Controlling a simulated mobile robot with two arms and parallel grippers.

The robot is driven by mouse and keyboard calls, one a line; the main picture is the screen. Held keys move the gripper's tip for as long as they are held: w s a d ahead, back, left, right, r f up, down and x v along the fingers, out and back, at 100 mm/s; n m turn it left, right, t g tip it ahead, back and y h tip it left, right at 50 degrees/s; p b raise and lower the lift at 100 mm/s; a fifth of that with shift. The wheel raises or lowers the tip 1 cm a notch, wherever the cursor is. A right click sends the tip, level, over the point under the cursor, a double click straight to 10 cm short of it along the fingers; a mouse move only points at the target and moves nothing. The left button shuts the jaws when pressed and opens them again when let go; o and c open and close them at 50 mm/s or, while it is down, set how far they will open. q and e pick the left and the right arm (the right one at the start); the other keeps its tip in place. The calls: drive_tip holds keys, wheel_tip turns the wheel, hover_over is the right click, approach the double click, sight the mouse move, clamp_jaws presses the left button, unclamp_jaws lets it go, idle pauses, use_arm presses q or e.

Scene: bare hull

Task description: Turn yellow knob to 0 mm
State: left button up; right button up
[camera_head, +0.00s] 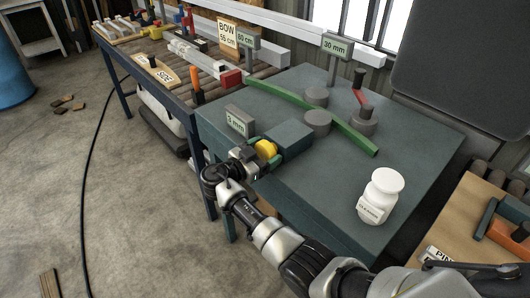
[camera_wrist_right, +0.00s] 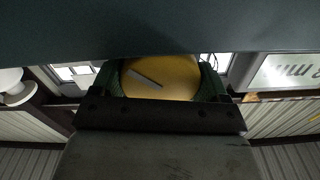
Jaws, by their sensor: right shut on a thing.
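The yellow knob (camera_head: 266,149) sits on the near left face of a teal block (camera_head: 290,138) on the bench. In the wrist view the knob (camera_wrist_right: 165,78) fills the space between my finger pads, with a slanted grey mark on its face. My right gripper (camera_head: 264,153) is shut on the knob, with green pads at both sides of it (camera_wrist_right: 163,82). A small grey sign (camera_head: 239,121) beside the block appears to read "3 mm"; part of it shows in the wrist view (camera_wrist_right: 290,70). My left gripper is not in view.
A long green strip (camera_head: 345,133) runs past grey rollers (camera_head: 317,122) on the teal bench top (camera_head: 310,185). A "30 mm" sign (camera_head: 337,46) stands behind. A white jar (camera_head: 381,195) stands at the bench's right, near my right arm. The floor at left is mostly clear.

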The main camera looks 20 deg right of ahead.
drive_tip(key=shift+f+n+b, duration=0.25)
drive_tip(key=shift+n+b, duration=0.55)
drive_tip(key=shift+b, duration=0.1)
drive_tip(key=shift+w+r+n+b, duration=0.15)
drive_tip(key=shift+n+b, duration=0.4)
drive_tip(key=shift+n, duration=0.55)
drive_tip(key=shift+r+n, duration=0.15)
drive_tip(key=shift+n, duration=0.55)
drive_tip(key=o, duration=0.9)
